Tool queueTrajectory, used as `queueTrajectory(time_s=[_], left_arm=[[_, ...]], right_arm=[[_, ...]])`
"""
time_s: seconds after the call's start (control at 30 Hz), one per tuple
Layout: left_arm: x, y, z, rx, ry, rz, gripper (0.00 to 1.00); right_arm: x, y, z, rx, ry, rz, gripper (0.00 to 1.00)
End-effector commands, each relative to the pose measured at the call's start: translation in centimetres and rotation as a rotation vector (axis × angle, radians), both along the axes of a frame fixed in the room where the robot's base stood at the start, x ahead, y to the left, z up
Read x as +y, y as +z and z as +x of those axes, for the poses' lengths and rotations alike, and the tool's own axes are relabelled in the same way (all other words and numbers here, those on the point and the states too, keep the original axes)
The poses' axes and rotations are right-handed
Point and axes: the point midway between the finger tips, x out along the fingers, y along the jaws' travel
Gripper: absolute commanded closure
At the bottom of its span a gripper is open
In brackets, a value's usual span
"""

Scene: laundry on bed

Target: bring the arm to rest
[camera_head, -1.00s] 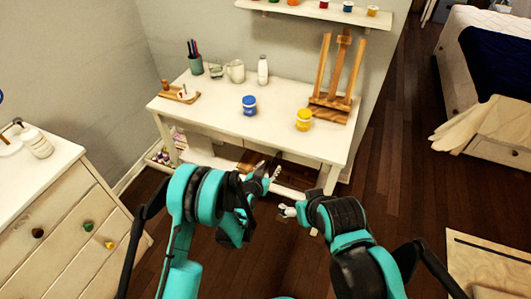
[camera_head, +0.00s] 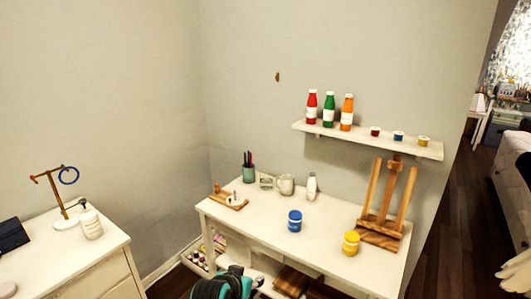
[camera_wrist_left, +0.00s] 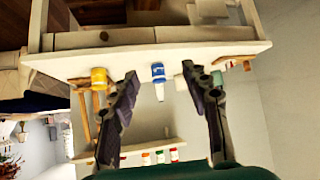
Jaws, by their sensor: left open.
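My left arm (camera_head: 222,287) shows as a teal and black piece at the bottom edge of the head view, in front of the white desk (camera_head: 262,205). In the left wrist view my left gripper (camera_wrist_left: 159,75) is open, its two dark fingers spread with nothing held between them. That view is upside down, with the blue paint jar (camera_wrist_left: 158,72) on the desk beyond the fingers and the yellow paint jar (camera_wrist_left: 99,78) beside one finger. I cannot tell any contact there. My right gripper is out of view.
On the desk stand a blue jar (camera_head: 295,221), a yellow jar (camera_head: 351,243), a wooden easel (camera_head: 380,232), a mug (camera_head: 286,184) and a pen cup (camera_head: 248,174). A shelf (camera_head: 430,149) holds bottles above. A dresser (camera_head: 95,262) stands left. Floor (camera_head: 455,215) shows at right.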

Motion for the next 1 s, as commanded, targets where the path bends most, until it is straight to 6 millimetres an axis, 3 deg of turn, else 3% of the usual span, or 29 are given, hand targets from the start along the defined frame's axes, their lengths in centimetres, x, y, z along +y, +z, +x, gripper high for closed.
queueTrajectory(time_s=[0.1,0.3,0.5,0.7,1.0], left_arm=[[3.7,1.5,-4.5,0.052,0.065,0.016,0.53],[8.8,2.0,-12.1,0.141,0.173,0.041,0.53],[11.9,1.0,-18.2,0.210,0.262,0.055,0.53],[13.0,0.4,-20.5,0.237,0.296,0.062,0.53],[13.0,0.4,-20.6,0.237,0.298,0.062,0.53]], right_arm=[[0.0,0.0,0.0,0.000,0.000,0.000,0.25],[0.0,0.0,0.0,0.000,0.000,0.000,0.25],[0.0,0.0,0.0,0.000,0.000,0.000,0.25],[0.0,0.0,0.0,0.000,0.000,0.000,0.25],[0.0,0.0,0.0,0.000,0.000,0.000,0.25]])
